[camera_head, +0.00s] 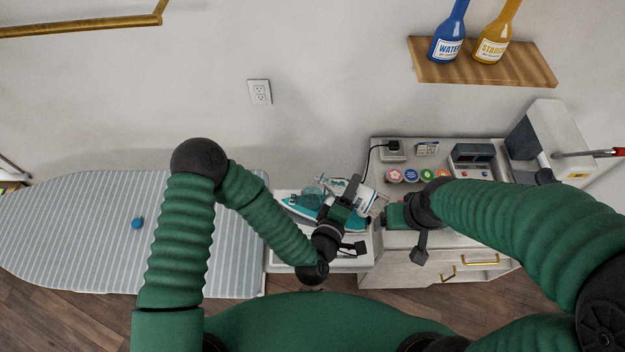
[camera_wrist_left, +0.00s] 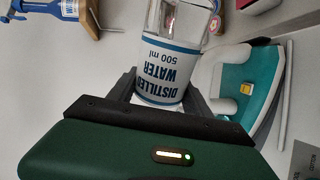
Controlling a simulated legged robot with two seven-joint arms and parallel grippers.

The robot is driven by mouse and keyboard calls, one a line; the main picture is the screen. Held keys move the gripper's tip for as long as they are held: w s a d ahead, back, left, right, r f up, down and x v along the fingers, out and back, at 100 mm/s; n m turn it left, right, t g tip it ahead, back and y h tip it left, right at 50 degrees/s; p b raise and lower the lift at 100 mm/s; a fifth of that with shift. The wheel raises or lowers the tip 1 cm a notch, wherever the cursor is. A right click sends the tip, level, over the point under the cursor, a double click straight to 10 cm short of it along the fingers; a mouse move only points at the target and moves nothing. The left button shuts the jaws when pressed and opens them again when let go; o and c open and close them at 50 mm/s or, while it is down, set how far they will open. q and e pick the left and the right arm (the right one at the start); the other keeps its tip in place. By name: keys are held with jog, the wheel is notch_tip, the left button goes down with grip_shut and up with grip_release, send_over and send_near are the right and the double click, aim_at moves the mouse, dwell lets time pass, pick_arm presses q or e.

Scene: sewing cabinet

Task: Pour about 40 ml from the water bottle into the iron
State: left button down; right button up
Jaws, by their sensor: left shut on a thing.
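My left gripper (camera_head: 345,203) is shut on the distilled water bottle (camera_head: 366,197), a clear bottle with a white and blue label. In the left wrist view the bottle (camera_wrist_left: 162,72) sits between the fingers with its label text upside down, so it is tilted well over. Its mouth is hidden, and I cannot tell whether water is flowing. The teal and white iron (camera_head: 296,209) lies below and beside the bottle, partly covered by my gripper; it also shows at the right of the left wrist view (camera_wrist_left: 243,80). My right gripper (camera_head: 393,216) is over the cabinet, its fingers unclear.
A striped ironing board (camera_head: 90,240) fills the left. The cabinet top (camera_head: 405,177) holds several coloured spools (camera_head: 411,176) and a sewing machine (camera_head: 545,140). A wall shelf (camera_head: 480,70) bears a blue water bottle (camera_head: 446,40) and a yellow starch bottle (camera_head: 493,42). A cord runs to a socket.

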pick_arm(q)
jog(key=shift+s+d, duration=0.1)
jog(key=shift+d, duration=0.25)
dwell(1.5)
jog(key=shift+s+d+r+m+p, duration=0.2)
jog(key=shift+m+p, duration=0.1)
jog(key=shift+m, duration=0.1)
jog(key=shift+w+a+m+t+y, duration=0.1)
jog(key=shift+a+m+t+y, duration=0.1)
jog(key=shift+m, duration=0.35)
jog(key=shift+w+a+m+t+y, duration=0.1)
jog(key=shift+m+t+y, duration=0.1)
jog(key=shift+m, duration=0.35)
jog(key=shift+a+y, duration=0.2)
jog(key=shift+y, duration=0.1)
jog(key=shift+w+a+r+m+p, duration=0.1)
jog(key=shift+r+m+p, duration=0.25)
jog(key=shift+m, duration=0.1)
jog(key=shift+w+a+r+m+p, duration=0.1)
jog(key=shift+r+m+p, duration=0.15)
jog(key=shift+r+m, duration=0.15)
jog(key=shift+f, duration=0.15)
jog(key=shift+a, duration=0.15)
